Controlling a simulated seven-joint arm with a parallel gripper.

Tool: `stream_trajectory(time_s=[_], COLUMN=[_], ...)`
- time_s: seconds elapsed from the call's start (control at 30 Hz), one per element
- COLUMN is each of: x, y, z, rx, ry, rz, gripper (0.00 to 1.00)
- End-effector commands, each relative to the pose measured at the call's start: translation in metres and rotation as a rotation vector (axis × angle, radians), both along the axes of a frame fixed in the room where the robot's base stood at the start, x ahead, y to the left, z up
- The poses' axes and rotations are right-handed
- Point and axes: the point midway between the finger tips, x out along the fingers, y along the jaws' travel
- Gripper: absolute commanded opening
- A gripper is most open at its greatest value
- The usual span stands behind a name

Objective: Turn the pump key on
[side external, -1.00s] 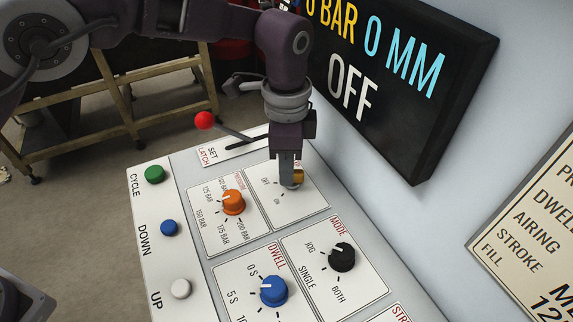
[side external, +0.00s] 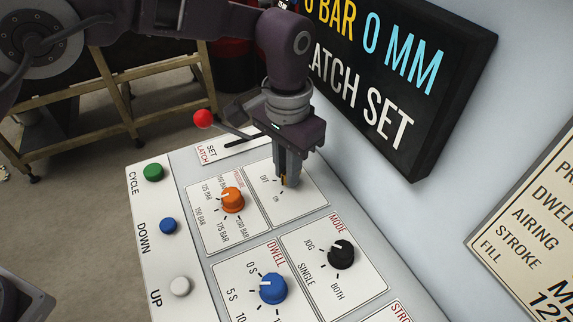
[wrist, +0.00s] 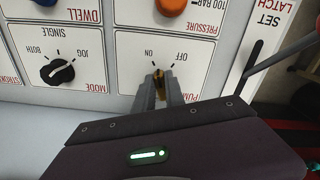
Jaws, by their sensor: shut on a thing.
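The brass pump key (wrist: 159,74) sits on the white pump plate (wrist: 130,85), between the fingers in the wrist view. In the side view only a sliver of the key (side external: 283,181) shows. My gripper (wrist: 160,88) points down at the plate and is shut on the key; its fingers (side external: 287,180) also show in the side view. In the wrist view the key's tip is near the ON mark, left of OFF; its exact angle is partly hidden by the fingers. The dark display (side external: 405,80) reads "LATCH SET" below "0 BAR" and "0 MM".
The orange pressure knob (side external: 232,200) stands close by on the neighbouring plate. The black mode knob (side external: 341,254) and blue dwell knob (side external: 272,288) are nearer the camera. The red-balled latch lever (side external: 203,118) is behind the pump plate. Green, blue and white buttons line the left edge.

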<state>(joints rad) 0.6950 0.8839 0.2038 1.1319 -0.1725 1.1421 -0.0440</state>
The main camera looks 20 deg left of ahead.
Motion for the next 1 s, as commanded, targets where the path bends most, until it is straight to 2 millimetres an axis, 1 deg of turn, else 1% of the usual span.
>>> stream_trajectory(time_s=[0.2,0.4,0.97,1.0], x=[-0.0002,-0.0002,-0.0002,-0.0002], y=[-0.0013,-0.0018,-0.0022,-0.0022], z=[0.0011,0.0012,0.0014,0.0014], rx=[-0.002,-0.002,-0.003,-0.003], ry=[-0.001,-0.001,-0.001,-0.001], rz=[0.115,0.177,0.204,0.204], gripper=[0.0,0.0,0.0,0.2])
